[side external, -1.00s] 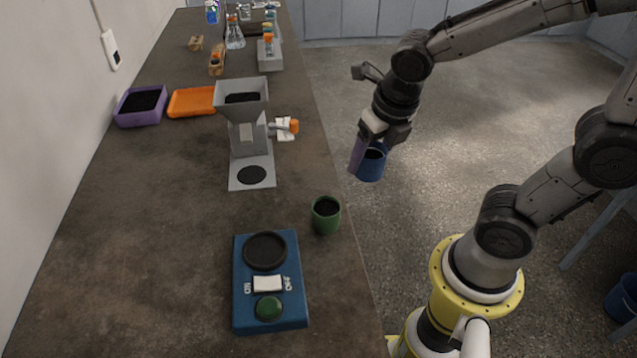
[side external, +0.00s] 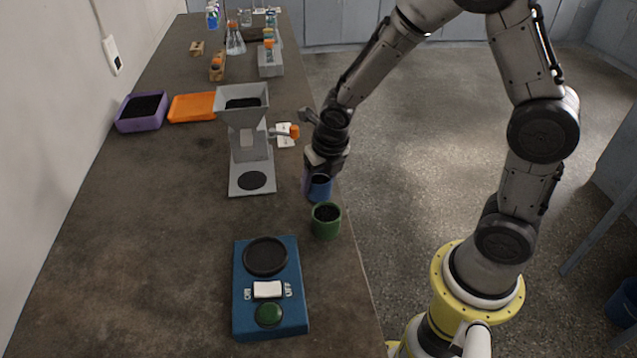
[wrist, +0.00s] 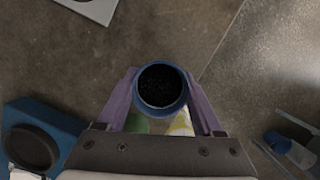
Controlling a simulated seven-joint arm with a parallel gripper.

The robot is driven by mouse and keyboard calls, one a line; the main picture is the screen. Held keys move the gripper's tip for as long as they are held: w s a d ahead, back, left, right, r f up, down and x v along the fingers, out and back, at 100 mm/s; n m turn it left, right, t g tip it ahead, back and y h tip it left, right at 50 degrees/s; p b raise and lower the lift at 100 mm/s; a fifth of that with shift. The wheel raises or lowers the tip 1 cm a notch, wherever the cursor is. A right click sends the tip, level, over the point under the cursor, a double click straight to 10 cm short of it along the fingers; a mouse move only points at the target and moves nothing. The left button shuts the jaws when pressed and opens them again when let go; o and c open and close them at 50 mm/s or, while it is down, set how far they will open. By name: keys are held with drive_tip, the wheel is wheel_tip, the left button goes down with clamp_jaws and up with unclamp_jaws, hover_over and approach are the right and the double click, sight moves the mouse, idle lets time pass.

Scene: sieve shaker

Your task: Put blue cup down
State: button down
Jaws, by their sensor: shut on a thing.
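The blue cup (side external: 319,190) is held upright in my gripper (side external: 316,180), over the right edge of the bench, just behind the green cup (side external: 326,222). In the wrist view the blue cup (wrist: 161,104) sits between the two purple fingers of my gripper (wrist: 161,100), and dark granular material shows inside it. Whether its base touches the bench is hard to tell. The green cup also holds dark material and stands on the bench near its right edge; in the wrist view it is mostly hidden behind my gripper.
A grey hopper device (side external: 249,140) stands left of my gripper. A blue scale-like device (side external: 270,320) with a round dark plate lies in front. A purple tray (side external: 140,122) and an orange tray (side external: 192,107) are at the back left. The bench's left middle is clear.

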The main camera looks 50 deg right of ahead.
drive_tip(key=shift+f, duration=0.4)
drive_tip(key=shift+c, duration=0.2)
unclamp_jaws()
drive_tip(key=shift+f, duration=0.15)
drive_tip(key=v, duration=1.2)
drive_tip(key=s+r+m+t, duration=0.1)
drive_tip(key=s+r+m, duration=0.2)
drive_tip(key=s+m, duration=0.5)
drive_tip(key=s+r+m+t+y, duration=0.1)
drive_tip(key=s+r+m, duration=0.3)
drive_tip(key=m, duration=1.9)
drive_tip(key=s, duration=0.5)
drive_tip(key=shift+s+r+t, duration=0.25)
drive_tip(key=shift+r+t, duration=0.05)
drive_tip(key=shift+r, duration=0.05)
